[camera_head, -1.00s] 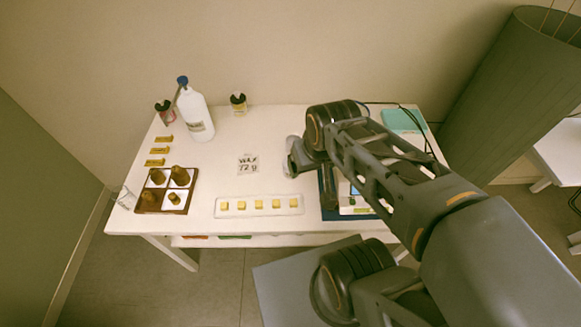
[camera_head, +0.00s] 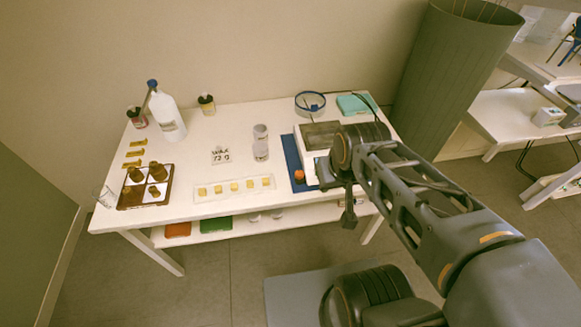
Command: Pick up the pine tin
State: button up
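No label reading pine can be made out, so I cannot tell which thing is the pine tin. Two small pale round containers, one nearer (camera_head: 261,151) and one farther (camera_head: 260,131), stand mid-table. On the shelf below the tabletop lie a red-orange flat item (camera_head: 177,230), a green flat item (camera_head: 216,224) and small pale round things (camera_head: 254,217). My gripper (camera_head: 348,222) hangs at the table's front right edge, apart from all of these. Its fingers are dark and small, and nothing shows held in it.
A grey-green column (camera_head: 445,85) stands right.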

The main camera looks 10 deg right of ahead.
aim_at(260, 149)
jog(key=z, duration=0.25)
jog(key=k, duration=0.45)
jog(key=u, duration=1.25)
jog(key=i, duration=0.95)
jog(key=u, duration=0.8)
